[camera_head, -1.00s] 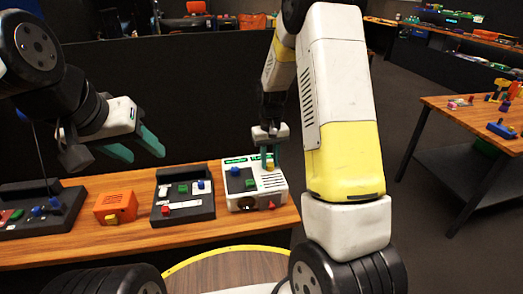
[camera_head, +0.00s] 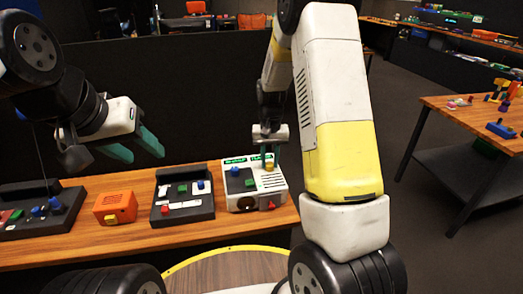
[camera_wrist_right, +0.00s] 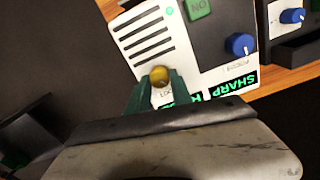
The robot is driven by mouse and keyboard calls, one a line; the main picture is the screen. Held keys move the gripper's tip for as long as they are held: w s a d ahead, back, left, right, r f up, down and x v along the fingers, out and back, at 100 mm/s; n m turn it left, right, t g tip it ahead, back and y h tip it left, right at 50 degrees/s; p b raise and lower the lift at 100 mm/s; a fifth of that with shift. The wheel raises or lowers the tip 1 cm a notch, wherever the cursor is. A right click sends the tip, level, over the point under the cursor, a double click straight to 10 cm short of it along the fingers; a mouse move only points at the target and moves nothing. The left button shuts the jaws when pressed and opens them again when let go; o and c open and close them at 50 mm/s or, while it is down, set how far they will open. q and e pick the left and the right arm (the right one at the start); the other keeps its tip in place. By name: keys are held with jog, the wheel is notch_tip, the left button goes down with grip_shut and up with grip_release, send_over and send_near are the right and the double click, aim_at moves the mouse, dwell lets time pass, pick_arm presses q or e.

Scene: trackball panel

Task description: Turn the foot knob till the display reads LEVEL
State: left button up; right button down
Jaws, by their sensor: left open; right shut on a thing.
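The white panel box (camera_head: 279,186) stands on the wooden bench. My right gripper (camera_head: 268,158) reaches down to its back right and is shut on a small yellow knob (camera_wrist_right: 159,76), seen between the green fingertips in the right wrist view. The label beside this knob is partly hidden and starts "LOC". One display (camera_wrist_right: 232,82) reads SHARP in green. A second display (camera_wrist_right: 190,98) is partly covered by my gripper, so its word cannot be read. I cannot tell which control is the foot knob. My left gripper (camera_head: 140,147) is open and empty above the bench at left.
The box also carries a blue knob (camera_wrist_right: 240,44), a green button (camera_wrist_right: 198,8) and a red piece (camera_head: 271,205). To its left stand a black panel (camera_head: 183,214), an orange box (camera_head: 115,206) and another black panel (camera_head: 30,225). A second table (camera_head: 460,108) stands at right.

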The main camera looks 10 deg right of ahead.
jog(key=c, duration=1.1)
grip_release()
jog(key=shift+c, duration=0.2)
jog(key=shift+r, duration=3.9)
jog(key=shift+r, duration=0.1)
notch_tip(320, 180, up, 6)
jog(key=t, duration=0.1)
send_over(269, 164)
jog(key=s, duration=0.3)
jog(key=s+r+t, duration=0.1)
jog(key=s+r, duration=0.2)
jog(key=s, duration=0.4)
jog(key=s+a+r+n+t+y, duration=0.1)
jog(key=s+r+t, duration=0.1)
jog(key=s+r, duration=0.2)
jog(key=s+r+n+t+y, duration=0.1)
jog(key=s+r+t, duration=0.1)
jog(key=s, duration=0.8)
jog(key=shift+a+r, duration=0.25)
jog(key=shift+r, duration=0.65)
